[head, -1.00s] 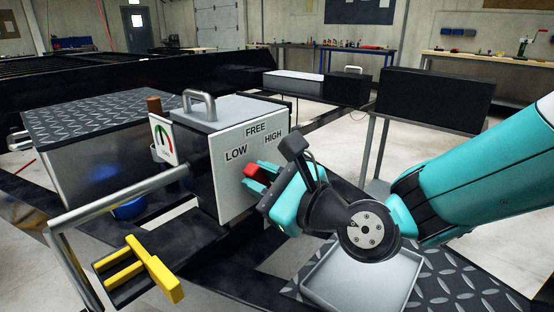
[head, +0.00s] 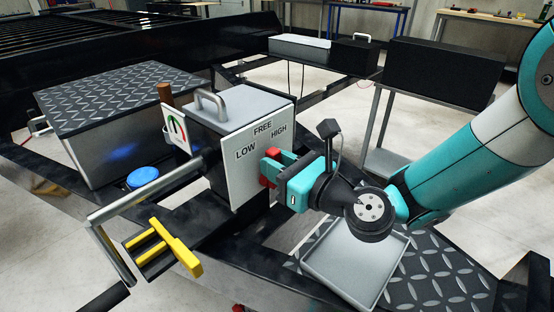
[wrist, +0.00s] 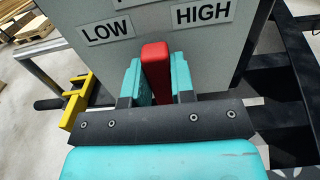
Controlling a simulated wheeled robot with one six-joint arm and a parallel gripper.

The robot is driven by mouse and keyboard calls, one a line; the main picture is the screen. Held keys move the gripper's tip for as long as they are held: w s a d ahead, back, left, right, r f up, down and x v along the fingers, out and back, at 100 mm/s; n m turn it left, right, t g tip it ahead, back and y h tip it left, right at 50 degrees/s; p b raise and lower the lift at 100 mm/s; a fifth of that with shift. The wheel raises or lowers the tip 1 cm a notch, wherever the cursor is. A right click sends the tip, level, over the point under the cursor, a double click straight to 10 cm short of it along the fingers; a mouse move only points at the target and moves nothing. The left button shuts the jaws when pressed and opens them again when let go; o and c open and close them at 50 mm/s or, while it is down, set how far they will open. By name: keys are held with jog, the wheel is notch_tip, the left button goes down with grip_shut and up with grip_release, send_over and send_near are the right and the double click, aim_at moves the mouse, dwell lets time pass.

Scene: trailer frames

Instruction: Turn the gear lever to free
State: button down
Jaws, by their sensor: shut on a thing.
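The gear box (head: 236,185) has a pale front plate with the labels LOW (head: 246,151), FREE (head: 263,129) and HIGH (head: 279,132). The red gear lever (head: 268,171) stands out from this plate below the labels. In the wrist view the red lever (wrist: 156,72) points up, between LOW (wrist: 108,29) and HIGH (wrist: 203,12), and the FREE label is cut off at the top edge. My gripper (head: 277,168) reaches in from the right. Its teal fingers (wrist: 157,80) are on both sides of the lever and shut on it. The lever's base is partly hidden by my gripper.
A crank handle (head: 145,190) and a yellow bracket (head: 165,247) stand at the left of the box. A blue button (head: 143,177) is behind the crank. A grey tray (head: 352,262) lies below my arm. A black box (head: 447,72) stands behind on a stand.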

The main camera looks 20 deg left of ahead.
jog(key=shift+s+f, duration=0.1)
jog(key=c, duration=1)
grip_release()
jog(key=shift+o, duration=0.2)
jog(key=b+v, duration=1.2)
jog(key=v, duration=0.5)
jog(key=shift+d, duration=0.2)
